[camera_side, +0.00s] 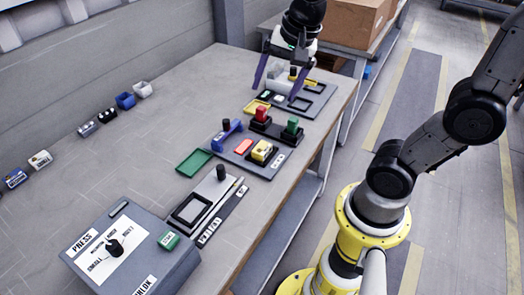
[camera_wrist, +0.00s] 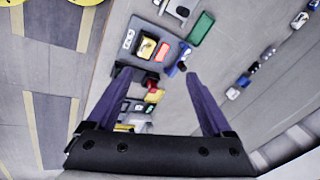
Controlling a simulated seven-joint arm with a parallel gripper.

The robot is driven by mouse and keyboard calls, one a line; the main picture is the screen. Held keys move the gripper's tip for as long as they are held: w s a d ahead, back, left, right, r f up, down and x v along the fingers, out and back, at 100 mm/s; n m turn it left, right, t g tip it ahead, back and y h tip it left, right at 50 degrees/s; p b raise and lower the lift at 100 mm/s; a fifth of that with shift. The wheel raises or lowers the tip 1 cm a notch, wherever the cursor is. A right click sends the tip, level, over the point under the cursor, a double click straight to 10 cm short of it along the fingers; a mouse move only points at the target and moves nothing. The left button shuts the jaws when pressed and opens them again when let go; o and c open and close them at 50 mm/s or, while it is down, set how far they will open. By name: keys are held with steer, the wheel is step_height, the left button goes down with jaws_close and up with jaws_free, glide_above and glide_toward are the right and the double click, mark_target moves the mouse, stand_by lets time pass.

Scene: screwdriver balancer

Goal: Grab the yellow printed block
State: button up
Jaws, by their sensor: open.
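The yellow printed block (camera_side: 261,151) has a dark marking on top and sits on a grey plate (camera_side: 238,160) near the table's right edge. In the wrist view the yellow printed block (camera_wrist: 147,46) lies beyond my fingertips. My gripper (camera_side: 275,94) is open and empty, with two purple fingers pointing down above the far part of the table. It is apart from the block, on its far side. In the wrist view my gripper (camera_wrist: 157,75) has a red-topped piece (camera_wrist: 154,95) showing between its fingers.
A control box (camera_side: 130,250) stands in front.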

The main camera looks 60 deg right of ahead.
steer(key=w+d+f+m+g, duration=0.3)
steer(key=w+d+f+m, duration=0.1)
steer(key=w+f, duration=0.25)
glide_above(261, 148)
step_height(261, 148, down, 6)
steer(key=shift+g, duration=0.4)
steer(key=f, duration=0.6)
steer(key=shift+s+f, duration=0.2)
steer(key=shift+f, duration=0.05)
steer(key=shift+w+f, duration=0.15)
steer(key=shift+f, duration=2.8)
jaws_close()
